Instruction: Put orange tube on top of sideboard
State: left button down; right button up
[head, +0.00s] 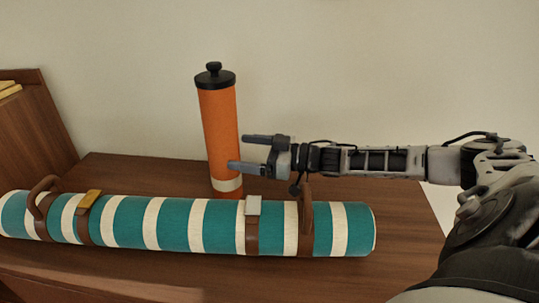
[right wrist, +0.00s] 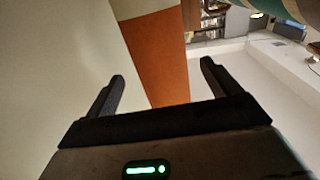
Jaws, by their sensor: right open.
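The orange tube (head: 220,130) stands upright on the wooden sideboard top (head: 145,170). It has a black lid with a knob and a cream band near its base; the striped roll in front hides its lowest edge. My right gripper (head: 237,151) is open at the tube's right side, its fingers pointing left. The lower fingertip overlaps the tube's front in the head view; I cannot tell whether it touches. In the right wrist view the tube (right wrist: 158,60) shows between the two spread fingers (right wrist: 163,67). My left gripper is not in view.
A teal and cream striped roll (head: 175,223) with brown handles lies across the sideboard in front of the tube. A plain wall is behind. A wooden shelf side (head: 35,125) stands at the left. Bare wood shows around the roll.

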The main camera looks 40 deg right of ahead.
jog(key=v, duration=0.6)
jog(key=shift+s+d, duration=0.2)
jog(key=shift+s, duration=0.1)
jog(key=shift+w+r, duration=0.1)
